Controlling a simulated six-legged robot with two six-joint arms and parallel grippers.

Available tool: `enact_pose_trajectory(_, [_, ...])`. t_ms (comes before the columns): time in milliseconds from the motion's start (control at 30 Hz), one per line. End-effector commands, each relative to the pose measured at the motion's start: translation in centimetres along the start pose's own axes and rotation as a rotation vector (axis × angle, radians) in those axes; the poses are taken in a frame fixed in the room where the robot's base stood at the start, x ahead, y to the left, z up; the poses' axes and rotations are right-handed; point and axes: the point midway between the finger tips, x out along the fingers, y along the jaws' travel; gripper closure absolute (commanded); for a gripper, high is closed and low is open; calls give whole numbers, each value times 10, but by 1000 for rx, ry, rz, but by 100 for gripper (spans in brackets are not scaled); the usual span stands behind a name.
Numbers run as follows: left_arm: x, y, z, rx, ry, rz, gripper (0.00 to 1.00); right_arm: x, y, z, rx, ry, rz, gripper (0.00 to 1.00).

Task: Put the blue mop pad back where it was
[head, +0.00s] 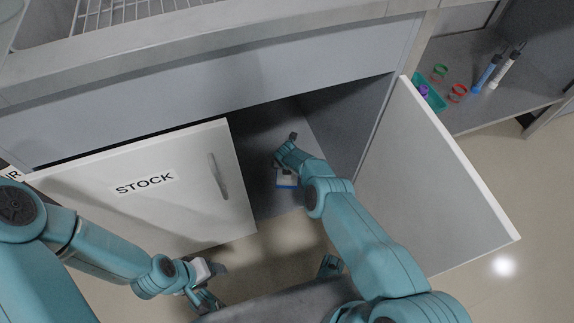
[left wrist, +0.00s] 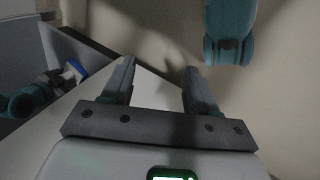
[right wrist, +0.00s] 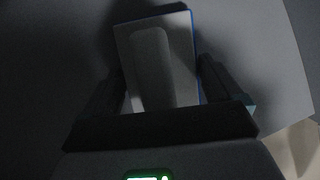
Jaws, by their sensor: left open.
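In the right wrist view the mop pad (right wrist: 183,60) is a pale rectangle with a blue rim and a raised grey strip. My right gripper (right wrist: 157,80) has one finger along each side of it; whether they press on it is unclear. In the head view my right forearm partly covers that gripper. My left gripper (left wrist: 157,75) is open and empty, low in front of the STOCK door.
The STOCK door (head: 170,190) and the right door (head: 430,185) stand open on either side of the cabinet opening. A side shelf (head: 470,118) holds a teal tray (head: 432,97), red and green rings and two bottles. A wire rack (head: 130,12) sits in the counter above.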

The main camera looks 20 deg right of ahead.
Motion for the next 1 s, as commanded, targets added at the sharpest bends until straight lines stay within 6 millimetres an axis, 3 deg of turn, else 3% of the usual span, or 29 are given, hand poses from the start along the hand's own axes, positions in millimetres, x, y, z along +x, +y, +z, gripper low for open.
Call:
enact_pose_trajectory(367, [-10,4,2,2,-7,0,41,-9,1,2,0,1,-1,0])
enact_pose_trajectory(1000, [-119,52,16,40,-44,4,41,-105,2,5,0,1,-1,0])
